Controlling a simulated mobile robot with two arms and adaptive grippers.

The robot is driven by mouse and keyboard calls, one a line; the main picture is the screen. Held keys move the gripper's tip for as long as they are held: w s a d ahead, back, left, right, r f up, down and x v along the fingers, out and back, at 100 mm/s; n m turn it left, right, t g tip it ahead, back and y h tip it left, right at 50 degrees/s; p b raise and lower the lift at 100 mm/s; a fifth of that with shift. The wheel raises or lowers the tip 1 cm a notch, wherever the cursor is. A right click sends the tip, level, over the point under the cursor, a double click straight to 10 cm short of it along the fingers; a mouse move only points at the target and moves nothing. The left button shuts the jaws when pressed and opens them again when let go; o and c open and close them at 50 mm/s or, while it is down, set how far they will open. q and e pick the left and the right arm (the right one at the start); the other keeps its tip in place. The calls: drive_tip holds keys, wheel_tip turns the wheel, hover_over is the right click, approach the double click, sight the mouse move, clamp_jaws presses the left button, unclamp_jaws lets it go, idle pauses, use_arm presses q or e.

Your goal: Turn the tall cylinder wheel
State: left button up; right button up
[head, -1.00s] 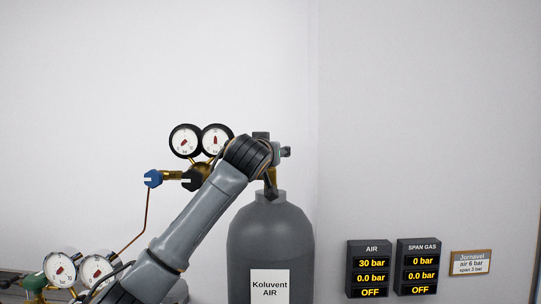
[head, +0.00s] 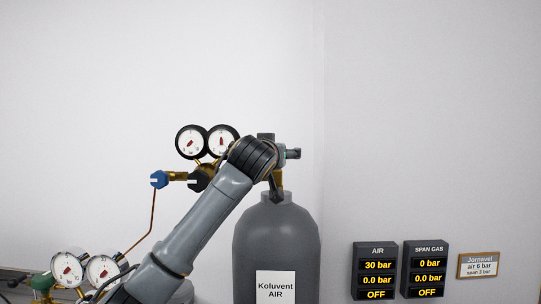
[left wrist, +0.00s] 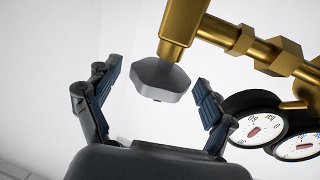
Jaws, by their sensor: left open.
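The tall grey cylinder (head: 276,238), labelled Koluvent AIR, stands upright in the head view with a brass valve (head: 278,181) on its neck. In the left wrist view a grey faceted wheel (left wrist: 160,80) sits on the end of the brass valve body (left wrist: 184,27). My left gripper (left wrist: 155,84) is open, with one finger on each side of the wheel and visible gaps between. In the head view my left arm's wrist covers much of the valve, and I cannot make out the wheel clearly there. My right gripper is not in view.
Two gauges (head: 206,141) and a blue knob (head: 159,179) are left of the valve. More gauges (head: 86,269) are low at left. Wall displays read AIR (head: 376,270) 30 bar, 0.0 bar, OFF and SPAN GAS (head: 427,268) 0 bar, 0.0 bar, OFF. A note (head: 478,266) hangs beside them.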

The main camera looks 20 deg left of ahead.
use_arm(q)
drive_tip(key=s+d, duration=0.1)
drive_tip(key=s, duration=0.9)
drive_tip(key=shift+s, duration=0.4)
